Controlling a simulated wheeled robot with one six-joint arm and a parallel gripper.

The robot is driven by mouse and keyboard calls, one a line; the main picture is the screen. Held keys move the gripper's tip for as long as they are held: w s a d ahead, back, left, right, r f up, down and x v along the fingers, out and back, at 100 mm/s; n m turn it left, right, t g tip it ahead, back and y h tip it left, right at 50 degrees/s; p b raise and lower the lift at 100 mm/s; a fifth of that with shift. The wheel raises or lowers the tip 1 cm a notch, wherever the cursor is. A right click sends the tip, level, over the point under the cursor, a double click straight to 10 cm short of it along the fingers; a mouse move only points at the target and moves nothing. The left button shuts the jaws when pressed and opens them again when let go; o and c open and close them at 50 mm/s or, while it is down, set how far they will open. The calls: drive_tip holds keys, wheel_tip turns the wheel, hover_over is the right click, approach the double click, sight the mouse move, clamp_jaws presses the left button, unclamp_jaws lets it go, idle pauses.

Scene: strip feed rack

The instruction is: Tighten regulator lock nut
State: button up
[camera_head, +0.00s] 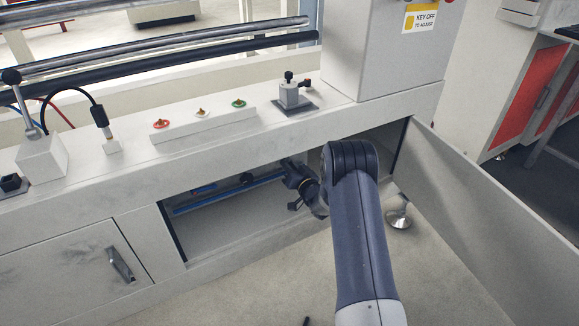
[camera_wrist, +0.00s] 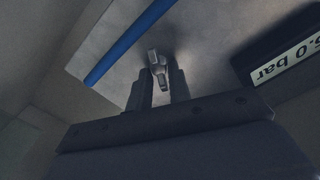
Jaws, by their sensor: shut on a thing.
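My gripper (camera_wrist: 159,88) reaches into the open, low compartment in the machine base. In the wrist view its two dark fingers are shut on a small grey metal piece, apparently the regulator lock nut (camera_wrist: 156,62), which sticks out past the fingertips. The regulator body itself is hard to make out. A dark unit with a white "5.0 bar" label (camera_wrist: 287,62), upside down, is at the right of the wrist view. In the head view my wrist and arm cover most of the compartment's right part, so the nut cannot be made out there.
A blue tube (camera_wrist: 130,42) runs beside the fingers; a blue line also shows in the compartment (camera_head: 215,198). The open door (camera_head: 490,225) stands right of my arm, with a levelling foot (camera_head: 399,218) near its hinge. The closed door (camera_head: 75,268) is at left.

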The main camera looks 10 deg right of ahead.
clamp_jaws()
drive_tip(key=shift+m, duration=0.3)
drive_tip(key=shift+d+f+m, duration=0.1)
drive_tip(key=shift+m, duration=2.95)
drive_tip(key=shift+d+f+m, duration=0.1)
drive_tip(key=shift+m, duration=2.95)
drive_tip(key=shift+o, duration=2.1)
unclamp_jaws()
